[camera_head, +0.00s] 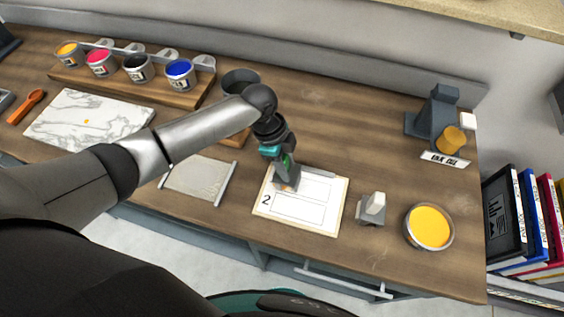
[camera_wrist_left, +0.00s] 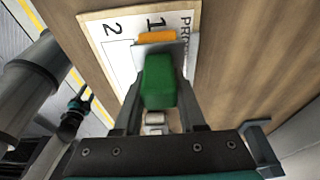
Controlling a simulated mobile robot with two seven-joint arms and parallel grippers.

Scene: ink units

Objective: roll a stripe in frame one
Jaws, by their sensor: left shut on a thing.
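My left gripper (camera_head: 287,179) is shut on the green handle (camera_wrist_left: 160,82) of a small roller. The roller's yellow-orange drum (camera_wrist_left: 157,38) shows in the left wrist view just beside the printed "1". The print sheet (camera_head: 330,228) lies on the bench with two outlined frames, marked 1 and 2. The gripper is over the left part of the upper frame, frame one (camera_head: 312,186), and hides its number in the head view. I cannot tell whether the drum touches the paper.
A round dish of yellow ink (camera_head: 428,227) and a small grey stand (camera_head: 372,209) are right of the sheet. A grey plate (camera_head: 198,178) lies left of it. Ink pots in a wooden rack (camera_head: 130,86) and a marble slab (camera_head: 62,126) are farther left. A dark stand (camera_head: 432,112) is back right.

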